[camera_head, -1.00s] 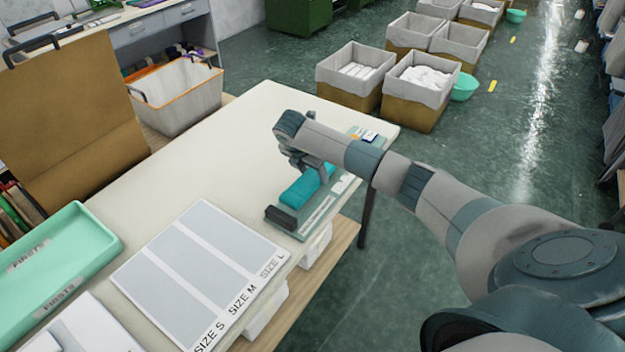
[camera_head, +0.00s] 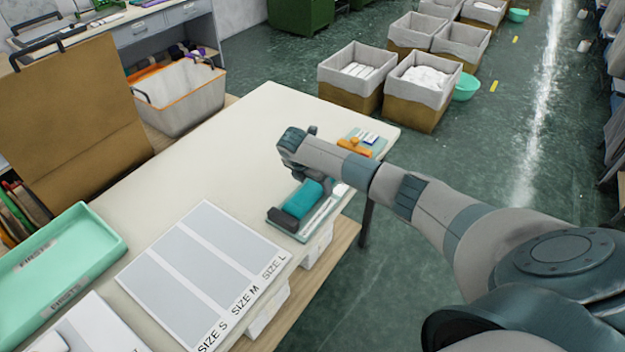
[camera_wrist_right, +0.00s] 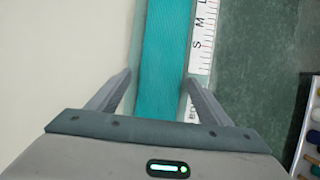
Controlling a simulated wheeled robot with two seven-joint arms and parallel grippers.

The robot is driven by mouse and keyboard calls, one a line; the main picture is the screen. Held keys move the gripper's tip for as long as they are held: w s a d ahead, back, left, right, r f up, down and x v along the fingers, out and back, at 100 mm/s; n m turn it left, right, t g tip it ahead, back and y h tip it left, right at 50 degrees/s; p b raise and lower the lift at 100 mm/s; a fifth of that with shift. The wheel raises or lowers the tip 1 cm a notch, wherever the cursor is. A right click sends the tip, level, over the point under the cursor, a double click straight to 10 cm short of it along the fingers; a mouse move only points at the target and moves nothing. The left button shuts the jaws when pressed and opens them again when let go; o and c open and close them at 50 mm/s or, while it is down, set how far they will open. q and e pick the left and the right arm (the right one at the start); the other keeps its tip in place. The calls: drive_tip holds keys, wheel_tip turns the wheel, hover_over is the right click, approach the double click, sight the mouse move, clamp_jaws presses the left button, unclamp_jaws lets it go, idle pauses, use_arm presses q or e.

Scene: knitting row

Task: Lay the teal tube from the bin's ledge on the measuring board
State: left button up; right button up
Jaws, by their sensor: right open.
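The teal tube (camera_head: 303,198) lies lengthwise on the measuring board (camera_head: 329,211), beside its white ruler strip, with one end near a dark block (camera_head: 283,218). In the right wrist view the tube (camera_wrist_right: 166,45) runs straight along the ruler (camera_wrist_right: 206,35), which is marked S, M and L. My right gripper (camera_wrist_right: 158,88) is open, with one finger on each side of the tube. In the head view my right gripper (camera_head: 318,180) is over the tube's far part and hides it. My left gripper is out of view.
An orange piece (camera_head: 355,147) sits at the board's far end. A size chart (camera_head: 200,275) and a green tray (camera_head: 60,262) lie to the left on the table (camera_head: 240,130). A white bin with an orange rim (camera_head: 185,100) stands behind. The table's right edge is close to the board.

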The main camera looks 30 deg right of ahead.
drive_tip(key=shift+r, duration=0.1)
drive_tip(key=b+v, duration=0.5)
drive_tip(key=v, duration=0.6)
drive_tip(key=shift+r, duration=0.4)
drive_tip(key=shift+a, duration=0.2)
